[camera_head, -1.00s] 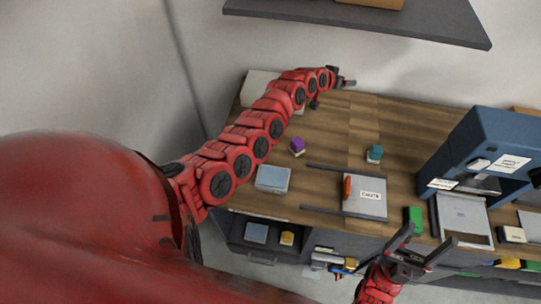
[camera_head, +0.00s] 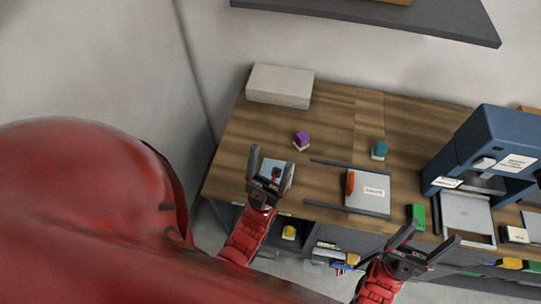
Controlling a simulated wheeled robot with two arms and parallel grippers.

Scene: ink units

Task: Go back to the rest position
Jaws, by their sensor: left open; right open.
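My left gripper (camera_head: 270,170) is open and empty at the table's front left edge. Its fingers overlap the light blue-grey box (camera_head: 279,166) in the picture; I cannot tell whether they touch it. My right gripper (camera_head: 423,241) is open and empty in front of the table's front edge, below the green block (camera_head: 416,216). Both red arms come up from the bottom of the view, with the forearms low.
The wooden table (camera_head: 330,110) holds a white stack (camera_head: 279,86), a purple-topped block (camera_head: 301,140), a teal-topped block (camera_head: 379,149), a plate with an orange handle (camera_head: 368,192) between dark rails, and a blue press (camera_head: 490,150). A dark shelf (camera_head: 440,22) hangs above. The table's back middle is clear.

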